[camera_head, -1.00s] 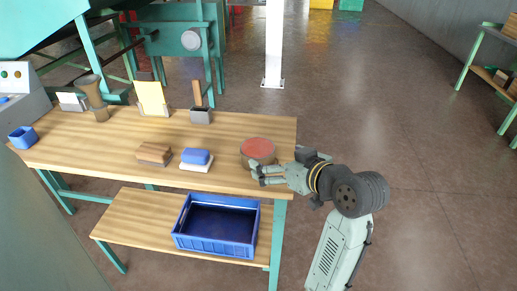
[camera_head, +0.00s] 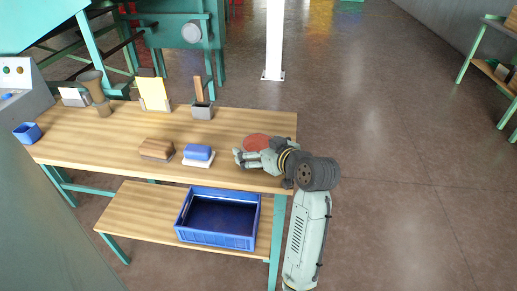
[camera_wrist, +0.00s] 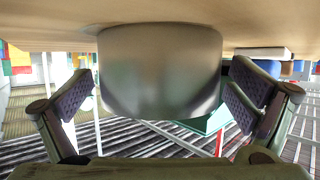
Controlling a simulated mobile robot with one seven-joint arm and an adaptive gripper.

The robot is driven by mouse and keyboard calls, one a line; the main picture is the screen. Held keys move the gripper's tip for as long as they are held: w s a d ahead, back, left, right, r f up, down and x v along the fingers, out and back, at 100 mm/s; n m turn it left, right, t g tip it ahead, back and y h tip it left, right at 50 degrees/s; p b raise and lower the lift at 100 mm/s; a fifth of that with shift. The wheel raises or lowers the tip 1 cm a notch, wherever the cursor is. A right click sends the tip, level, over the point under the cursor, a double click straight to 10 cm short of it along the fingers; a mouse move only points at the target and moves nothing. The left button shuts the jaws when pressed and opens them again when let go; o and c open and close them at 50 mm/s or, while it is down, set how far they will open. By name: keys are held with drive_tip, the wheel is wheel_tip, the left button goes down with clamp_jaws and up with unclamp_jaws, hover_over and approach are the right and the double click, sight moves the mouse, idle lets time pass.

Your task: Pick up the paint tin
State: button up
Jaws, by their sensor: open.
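The paint tin (camera_head: 256,140) stands near the right end of the wooden table, with its red top showing. Its front side is mostly hidden behind my gripper (camera_head: 238,158). In the wrist view, the picture is upside down, and the tin's grey metal side (camera_wrist: 160,70) fills the middle. My gripper (camera_wrist: 163,95) is open there, with one dark-padded finger on each side of the tin. Gaps seem to show between the pads and the tin; I cannot tell how deep the tin sits between them.
A blue block on a white dish (camera_head: 198,161) lies left of my gripper, with a brown wooden block (camera_head: 157,149) beyond it. A grey holder (camera_head: 202,111) stands at the table's back edge. A blue crate (camera_head: 216,239) sits on the lower shelf. Table around the tin's back is clear.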

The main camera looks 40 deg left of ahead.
drive_tip(key=c, duration=2)
drive_tip(key=shift+r, duration=0.2)
drive_tip(key=shift+c, duration=0.2)
